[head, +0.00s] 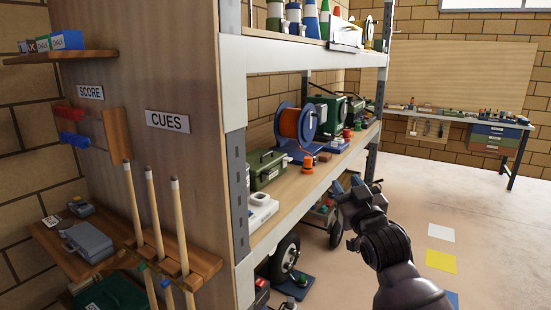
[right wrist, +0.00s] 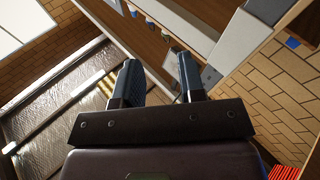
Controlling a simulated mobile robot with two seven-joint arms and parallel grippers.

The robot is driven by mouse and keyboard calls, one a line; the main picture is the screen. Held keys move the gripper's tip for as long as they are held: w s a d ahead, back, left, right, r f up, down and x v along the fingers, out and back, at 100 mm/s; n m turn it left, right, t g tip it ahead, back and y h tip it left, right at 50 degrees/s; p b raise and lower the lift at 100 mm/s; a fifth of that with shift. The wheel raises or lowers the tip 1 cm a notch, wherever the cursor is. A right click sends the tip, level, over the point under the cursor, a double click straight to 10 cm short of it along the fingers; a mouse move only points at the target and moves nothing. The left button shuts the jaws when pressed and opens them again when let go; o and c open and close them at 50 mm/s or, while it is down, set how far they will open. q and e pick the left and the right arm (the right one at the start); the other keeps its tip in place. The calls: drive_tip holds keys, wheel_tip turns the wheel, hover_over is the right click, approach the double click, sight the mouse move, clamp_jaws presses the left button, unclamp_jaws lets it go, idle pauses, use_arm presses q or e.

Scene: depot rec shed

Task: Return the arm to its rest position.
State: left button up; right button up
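My right arm comes in from the lower right of the head view, bent upward, with its dark gripper (head: 350,186) raised in front of the open shelf unit's right part. In the right wrist view the two fingers (right wrist: 158,72) stand apart with nothing between them. Past them this view shows brick wall, wooden boards and pale panels at a steep tilt. Whether the gripper touches the shelf cannot be told, but a gap seems to lie between. My left arm and gripper are not in view.
The shelf unit (head: 312,196) holds a green toolbox (head: 266,168), an orange cable reel (head: 296,124) and cases. Cue sticks (head: 165,222) stand in a rack at the left. A workbench (head: 455,117) stands at the back. The floor (head: 400,178) right of the shelf is largely open.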

drive_tip(key=s+d+f+m+g+h, duration=0.15)
drive_tip(key=s+f, duration=0.25)
drive_tip(key=f, duration=0.4)
drive_tip(key=s+d+f+g, duration=0.1)
drive_tip(key=s+d+f, duration=0.25)
drive_tip(key=f, duration=0.35)
drive_tip(key=s+d+f+m+g+h, duration=0.1)
drive_tip(key=s+f, duration=0.4)
drive_tip(key=f, duration=0.3)
drive_tip(key=s+d+f+g+h, duration=0.1)
drive_tip(key=s+d+f+g, duration=0.1)
drive_tip(key=s+f, duration=0.7)
drive_tip(key=s+d+f+m+g+h+b, duration=0.1)
drive_tip(key=s+d+f+g, duration=0.2)
drive_tip(key=s+f, duration=0.7)
drive_tip(key=s, duration=0.3)
drive_tip(key=shift+d, duration=0.35)
